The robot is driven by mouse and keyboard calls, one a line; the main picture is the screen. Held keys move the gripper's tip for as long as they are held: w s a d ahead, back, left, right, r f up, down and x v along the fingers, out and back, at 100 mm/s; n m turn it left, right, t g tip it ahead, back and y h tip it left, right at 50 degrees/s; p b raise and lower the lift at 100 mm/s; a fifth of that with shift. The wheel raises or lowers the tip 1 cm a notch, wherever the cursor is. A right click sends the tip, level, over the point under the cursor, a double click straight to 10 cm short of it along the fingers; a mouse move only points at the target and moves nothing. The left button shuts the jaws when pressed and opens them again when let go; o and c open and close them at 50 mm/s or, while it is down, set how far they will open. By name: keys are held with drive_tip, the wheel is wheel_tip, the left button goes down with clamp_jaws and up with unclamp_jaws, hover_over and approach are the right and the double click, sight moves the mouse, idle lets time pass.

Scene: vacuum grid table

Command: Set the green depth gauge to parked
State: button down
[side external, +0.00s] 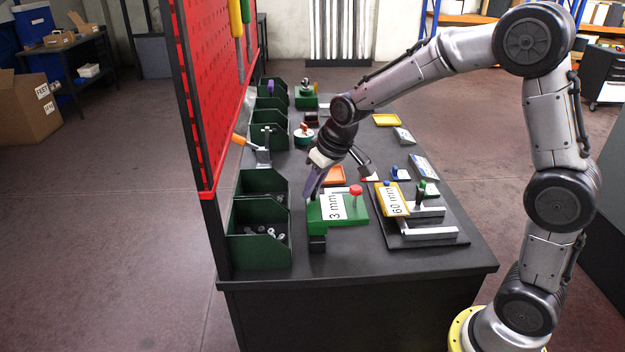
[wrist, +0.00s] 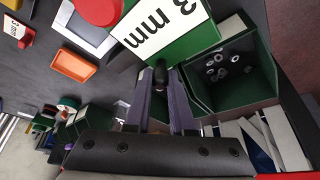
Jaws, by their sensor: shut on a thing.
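The green depth gauge (side external: 327,213) lies near the front of the table, with a white "3 mm" label and a red round knob (side external: 355,190) at its right. A dark block (side external: 317,243) shows below its front left corner. In the wrist view the gauge's green body (wrist: 196,44) fills the upper middle. My gripper (side external: 310,194) points down at the gauge's left edge. In the wrist view my gripper (wrist: 160,88) is shut on a small dark rounded knob (wrist: 160,67) at the edge of the green body. The knob's lower part is hidden between the fingers.
A yellow "60 mm" gauge (side external: 391,200) stands close to the right, by grey bars on a dark plate. Green bins (side external: 259,250), one with small metal parts, stand close on the left below a red pegboard (side external: 215,80). An orange tray (side external: 334,176) lies behind.

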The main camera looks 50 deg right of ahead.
sight(332, 211)
drive_tip(key=shift+s+a, duration=0.15)
drive_tip(key=shift+a, duration=0.05)
drive_tip(key=c, duration=1.1)
unclamp_jaws()
drive_tip(key=o, duration=0.3)
drive_tip(key=shift+o, duration=0.2)
drive_tip(key=v, duration=1.4)
